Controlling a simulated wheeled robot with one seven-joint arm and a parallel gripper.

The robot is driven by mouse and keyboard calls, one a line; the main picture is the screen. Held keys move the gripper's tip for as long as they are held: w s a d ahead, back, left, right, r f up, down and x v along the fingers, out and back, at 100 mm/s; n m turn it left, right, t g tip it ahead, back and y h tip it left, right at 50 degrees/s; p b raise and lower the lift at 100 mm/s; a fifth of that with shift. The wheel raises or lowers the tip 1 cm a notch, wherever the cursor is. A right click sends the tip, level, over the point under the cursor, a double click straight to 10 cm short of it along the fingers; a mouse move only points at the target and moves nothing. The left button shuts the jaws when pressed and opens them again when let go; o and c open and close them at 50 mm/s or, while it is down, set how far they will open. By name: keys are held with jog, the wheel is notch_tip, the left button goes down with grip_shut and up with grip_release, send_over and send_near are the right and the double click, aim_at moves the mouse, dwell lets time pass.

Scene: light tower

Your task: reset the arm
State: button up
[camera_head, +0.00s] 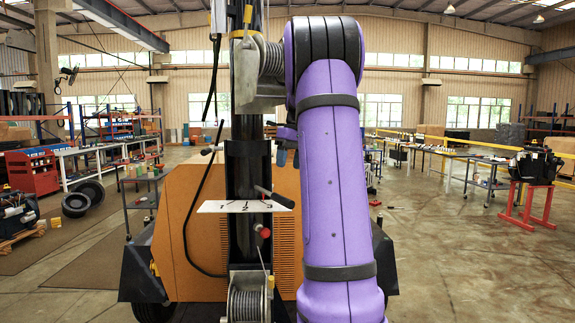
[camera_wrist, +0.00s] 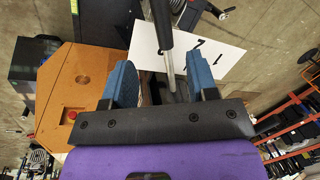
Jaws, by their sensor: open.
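My arm is purple and fills the middle of the head view. My gripper (camera_wrist: 161,82) has two blue-padded fingers, wide apart and empty in the wrist view; in the head view it is mostly hidden behind my arm. The light tower has an orange body (camera_head: 190,215) and a dark mast (camera_head: 247,165). A white plate marked 1, 2, 3 (camera_head: 225,207) is on the mast, with a black-handled lever (camera_head: 274,197) in front. In the wrist view, the lever (camera_wrist: 162,22) appears between the fingertips, without visible contact; its depth is unclear.
A cable winch (camera_head: 246,300) and a red knob (camera_head: 265,232) are on the mast below the plate. A black cable hangs left of the mast. A red stand (camera_head: 530,203) is at right, tires (camera_head: 77,204) at left. Open concrete floor lies right of the tower.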

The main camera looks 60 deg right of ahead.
dwell(0.3)
jog(key=s+a+r+n+t+h, duration=0.1)
jog(key=s+a+r+n+h, duration=0.1)
jog(key=a, duration=2.2)
jog(key=s+a+f+n+t, duration=0.1)
jog(key=s+a+f, duration=0.3)
jog(key=s+a, duration=0.3)
jog(key=s+a+f+n+t, duration=0.1)
jog(key=s+a+f+t, duration=0.1)
jog(key=s+a+f, duration=0.2)
jog(key=s+a, duration=0.3)
jog(key=a, duration=0.3)
jog(key=shift+s+a+f+t, duration=0.2)
jog(key=shift+a+f+t, duration=0.1)
jog(key=shift+c, duration=0.4)
